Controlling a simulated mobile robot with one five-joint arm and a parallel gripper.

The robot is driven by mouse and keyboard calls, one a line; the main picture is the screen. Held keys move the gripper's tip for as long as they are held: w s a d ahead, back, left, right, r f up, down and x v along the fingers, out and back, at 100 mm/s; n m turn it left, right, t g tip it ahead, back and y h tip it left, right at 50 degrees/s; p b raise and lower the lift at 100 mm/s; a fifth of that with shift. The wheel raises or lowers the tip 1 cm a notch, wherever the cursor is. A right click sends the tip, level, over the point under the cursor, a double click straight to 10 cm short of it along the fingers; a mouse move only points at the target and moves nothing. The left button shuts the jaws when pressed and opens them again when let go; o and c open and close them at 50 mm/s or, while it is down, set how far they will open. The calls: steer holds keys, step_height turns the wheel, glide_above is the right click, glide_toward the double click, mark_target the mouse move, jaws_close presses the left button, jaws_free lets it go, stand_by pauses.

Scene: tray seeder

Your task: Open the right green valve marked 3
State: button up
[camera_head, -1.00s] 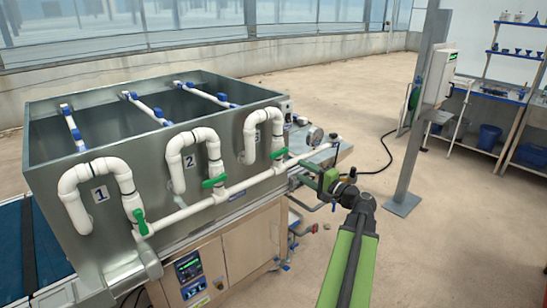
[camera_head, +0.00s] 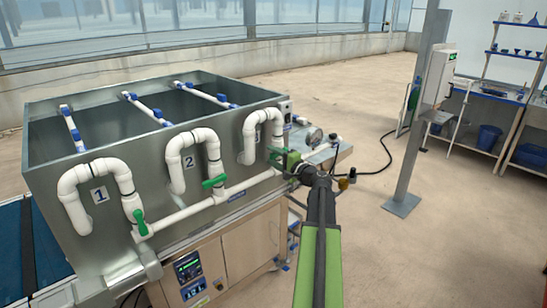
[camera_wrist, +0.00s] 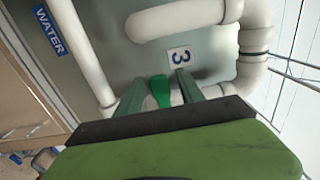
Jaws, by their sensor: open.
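The green valve marked 3 (camera_head: 274,152) sits on the white pipe at the right end of the grey tank. My gripper (camera_head: 283,158) is beside it and hides part of its handle in the head view. In the wrist view the green handle (camera_wrist: 160,91) shows between the two open fingers of my gripper (camera_wrist: 161,84), with a gap to the finger on each side. The label 3 (camera_wrist: 180,56) is on the tank wall just beyond the fingers.
Valve 2 (camera_head: 214,182), with its handle about level, and valve 1 (camera_head: 139,221), with its handle upright, are on the same pipe to the left. A pressure gauge (camera_head: 315,135) is close to the right of my gripper. A grey post (camera_head: 412,140) stands farther right.

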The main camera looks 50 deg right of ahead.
steer(key=shift+c, duration=0.4)
jaws_close()
stand_by(0.9)
